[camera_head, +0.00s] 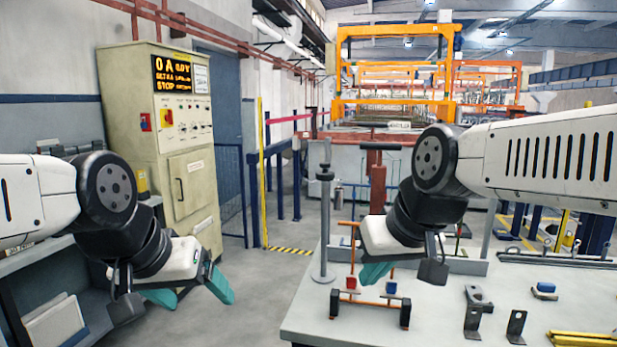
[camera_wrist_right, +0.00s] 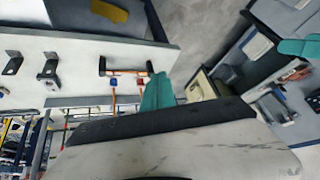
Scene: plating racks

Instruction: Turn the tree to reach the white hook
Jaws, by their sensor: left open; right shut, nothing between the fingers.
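An orange rod frame, which looks like the tree (camera_head: 377,300), is at the near left of the light table. Its lower bar has black end blocks, with a red piece (camera_head: 351,282) and a blue piece (camera_head: 391,288) above it. The frame also shows in the right wrist view (camera_wrist_right: 127,73). My right gripper (camera_head: 375,274), with teal fingers, is shut and empty. It overlaps the frame in the head view; contact cannot be told. My left gripper (camera_head: 190,292) is open and empty, left of the table.
A grey post on a round base (camera_head: 323,274) stands at the table's left edge, close to the frame. Metal brackets (camera_head: 477,310) and a small blue block (camera_head: 543,288) lie to the right. A control cabinet (camera_head: 185,180) stands behind my left arm.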

